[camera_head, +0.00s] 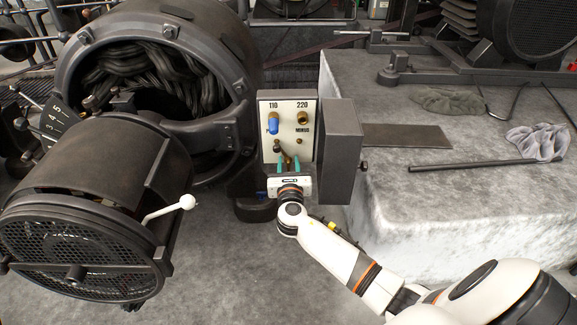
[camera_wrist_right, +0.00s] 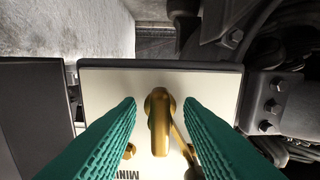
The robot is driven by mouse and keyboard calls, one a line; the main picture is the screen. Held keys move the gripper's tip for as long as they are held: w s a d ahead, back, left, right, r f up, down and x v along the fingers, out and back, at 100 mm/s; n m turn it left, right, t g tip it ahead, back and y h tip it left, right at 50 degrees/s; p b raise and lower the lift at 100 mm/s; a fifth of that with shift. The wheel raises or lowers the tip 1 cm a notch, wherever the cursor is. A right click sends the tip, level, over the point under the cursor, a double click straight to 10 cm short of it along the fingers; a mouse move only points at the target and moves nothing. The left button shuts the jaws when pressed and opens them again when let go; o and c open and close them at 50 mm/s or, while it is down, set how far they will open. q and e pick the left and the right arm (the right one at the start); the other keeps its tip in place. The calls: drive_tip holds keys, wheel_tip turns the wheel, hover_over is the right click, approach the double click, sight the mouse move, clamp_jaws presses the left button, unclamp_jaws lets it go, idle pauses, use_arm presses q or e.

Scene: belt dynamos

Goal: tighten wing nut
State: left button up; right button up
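The pale terminal panel (camera_head: 289,106) is marked 110, 220 and MINUS. A brass wing nut (camera_wrist_right: 158,120) on it lies between my right gripper's teal fingers in the wrist view, with a visible gap on each side. In the head view the fingers largely cover this lower terminal. My right gripper (camera_head: 284,164) is open at the lower part of the panel. My left gripper is not in view.
A dark box (camera_head: 340,150) stands close to the right of the panel. The dynamo housing (camera_head: 75,75) and a white-knobbed lever (camera_head: 187,202) are on the left. The stone block (camera_head: 450,215) carries a black rod (camera_head: 470,165) and grey cloths (camera_head: 538,142).

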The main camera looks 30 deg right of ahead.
drive_tip(key=shift+c, duration=0.5)
clamp_jaws()
